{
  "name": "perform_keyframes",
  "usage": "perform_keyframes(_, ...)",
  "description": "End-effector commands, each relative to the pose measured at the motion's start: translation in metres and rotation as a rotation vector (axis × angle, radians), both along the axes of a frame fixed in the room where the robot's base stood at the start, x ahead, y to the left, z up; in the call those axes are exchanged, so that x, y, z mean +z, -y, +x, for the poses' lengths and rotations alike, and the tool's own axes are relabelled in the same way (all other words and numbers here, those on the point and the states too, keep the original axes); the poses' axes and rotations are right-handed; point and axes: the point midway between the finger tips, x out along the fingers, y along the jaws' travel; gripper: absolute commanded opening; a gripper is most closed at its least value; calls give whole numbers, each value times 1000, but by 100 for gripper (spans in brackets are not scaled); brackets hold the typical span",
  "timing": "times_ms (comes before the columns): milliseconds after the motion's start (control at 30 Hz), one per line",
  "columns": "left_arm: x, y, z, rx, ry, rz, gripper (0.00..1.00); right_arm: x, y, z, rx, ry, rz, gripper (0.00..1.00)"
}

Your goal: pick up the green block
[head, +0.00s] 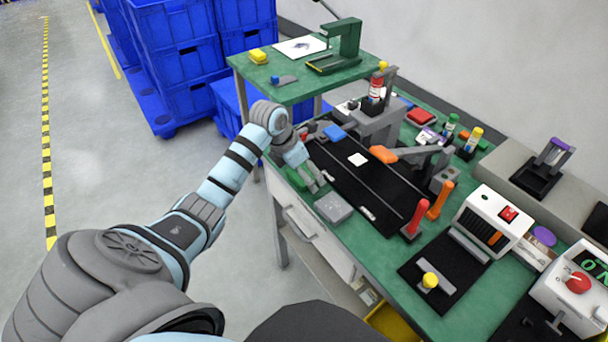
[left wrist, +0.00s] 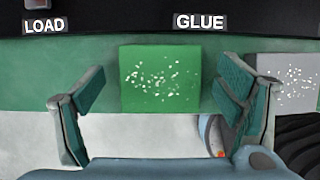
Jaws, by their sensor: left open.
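The green block (left wrist: 160,78) has a speckled top and sits on the green bench's front edge strip, below the black mat with the LOAD and GLUE labels. In the left wrist view my left gripper (left wrist: 156,100) is open, with one finger on either side of the block and a gap to each side. In the head view my left gripper (head: 313,182) reaches down over the bench's front edge and hides much of the block. I cannot tell the exact height of the fingertips. My right gripper is not in view.
A grey speckled block (left wrist: 288,78) lies close to the right finger; it also shows in the head view (head: 333,207). Orange and red handles, a clamp fixture (head: 380,125) and a white machine (head: 494,222) stand further along the bench. Blue crates (head: 175,60) are stacked behind.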

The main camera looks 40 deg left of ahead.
Motion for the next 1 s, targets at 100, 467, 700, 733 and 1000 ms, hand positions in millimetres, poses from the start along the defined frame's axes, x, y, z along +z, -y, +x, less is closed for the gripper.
perform_keyframes(100,0,0,1,-1,1,0,86,0,0,0,0,-1,0,40)
perform_keyframes(467,1,0,0,-1,0,0,38,0,0,-1,0,-2,0,40)
perform_keyframes(700,1,0,0,-1,1,0,33,1,1,-1,1,-3,-1,40)
perform_keyframes(733,2,0,0,-1,1,0,33,1,1,-1,1,-3,-2,40)
perform_keyframes(1000,40,0,1,-1,5,1,33,8,2,-2,1,-3,-2,40)
